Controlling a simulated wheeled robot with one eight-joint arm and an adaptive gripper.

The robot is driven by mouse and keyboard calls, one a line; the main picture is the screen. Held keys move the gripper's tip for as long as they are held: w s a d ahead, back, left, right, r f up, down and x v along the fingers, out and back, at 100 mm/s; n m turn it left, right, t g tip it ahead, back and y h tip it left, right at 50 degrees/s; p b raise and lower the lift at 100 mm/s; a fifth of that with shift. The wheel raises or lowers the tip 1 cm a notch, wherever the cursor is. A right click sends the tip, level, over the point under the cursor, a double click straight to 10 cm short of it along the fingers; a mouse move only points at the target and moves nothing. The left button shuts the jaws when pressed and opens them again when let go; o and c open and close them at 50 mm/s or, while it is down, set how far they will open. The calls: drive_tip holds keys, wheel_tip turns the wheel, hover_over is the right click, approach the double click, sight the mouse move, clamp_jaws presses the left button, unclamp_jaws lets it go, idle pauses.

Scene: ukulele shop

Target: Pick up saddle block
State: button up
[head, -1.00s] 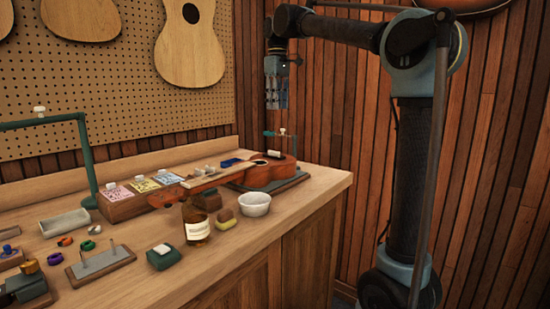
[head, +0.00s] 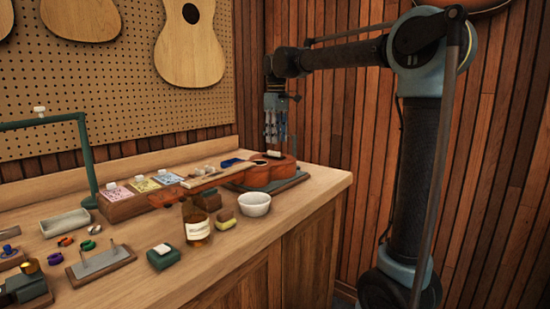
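A small dark green block with a white piece on top (head: 163,256) sits near the front edge of the bench; it looks like the saddle block, but I cannot be sure. A small white piece (head: 273,154) also shows at the body of the ukulele (head: 262,172). My gripper (head: 274,143) hangs pointing down above the far right end of the bench, over or behind the ukulele body. It is far from the green block. It looks empty, but its finger spacing is too small to read.
On the bench (head: 325,185), a glass bottle (head: 196,222), white bowl (head: 254,204) and yellow-brown sponge-like block (head: 226,219) stand between gripper and green block. A metal-pin rack (head: 100,263) lies left of the green block. A green frame (head: 85,150) rises at the left.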

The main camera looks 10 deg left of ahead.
sight(274, 155)
drive_tip(key=shift+s+f, duration=0.15)
drive_tip(key=shift+f, duration=2.4)
clamp_jaws()
